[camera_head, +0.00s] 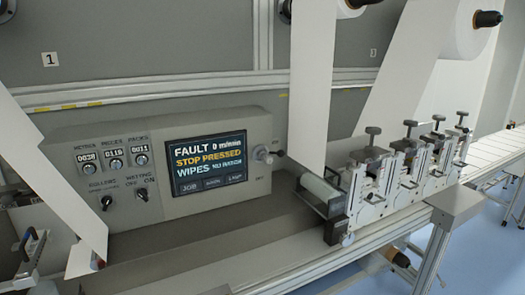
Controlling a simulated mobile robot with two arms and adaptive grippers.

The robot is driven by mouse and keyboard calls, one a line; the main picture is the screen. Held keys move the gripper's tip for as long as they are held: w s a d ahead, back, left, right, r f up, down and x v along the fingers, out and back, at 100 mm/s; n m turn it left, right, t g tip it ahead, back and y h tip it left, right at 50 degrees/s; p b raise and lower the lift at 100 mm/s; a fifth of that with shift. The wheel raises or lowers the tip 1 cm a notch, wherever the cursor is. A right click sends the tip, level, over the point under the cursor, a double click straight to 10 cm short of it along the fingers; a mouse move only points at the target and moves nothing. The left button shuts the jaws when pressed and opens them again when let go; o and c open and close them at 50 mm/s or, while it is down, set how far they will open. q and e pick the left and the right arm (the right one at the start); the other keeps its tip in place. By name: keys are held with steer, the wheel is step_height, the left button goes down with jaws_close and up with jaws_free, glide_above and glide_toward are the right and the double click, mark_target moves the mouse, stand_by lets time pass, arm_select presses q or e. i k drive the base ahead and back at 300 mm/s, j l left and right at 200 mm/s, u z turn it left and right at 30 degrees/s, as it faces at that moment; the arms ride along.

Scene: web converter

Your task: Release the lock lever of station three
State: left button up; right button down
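Several slitting-type stations with metal side plates stand in a row on the rail at the right; the nearest station (366,190) is beside the white web. Each has a dark T-shaped handle on top, such as the nearest handle (373,134). Which one is station three, and which part is its lock lever, I cannot tell at this size. A small sign that seems to read 3 (373,52) is on the grey back wall above the row. Neither of my grippers is in view.
A control panel (180,205) has a screen (209,162) reading FAULT, 0 m/min, STOP PRESSED. White webs hang at left and middle (311,80); a white roll (456,28) is at top right.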

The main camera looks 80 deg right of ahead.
mark_target(441, 137)
steer(key=z, duration=3.55)
steer(key=i+l, duration=0.1)
steer(key=i, duration=0.65)
steer(key=i+l, duration=0.1)
steer(key=i, duration=0.6)
steer(key=i+l+u, duration=0.1)
steer(key=i, duration=0.65)
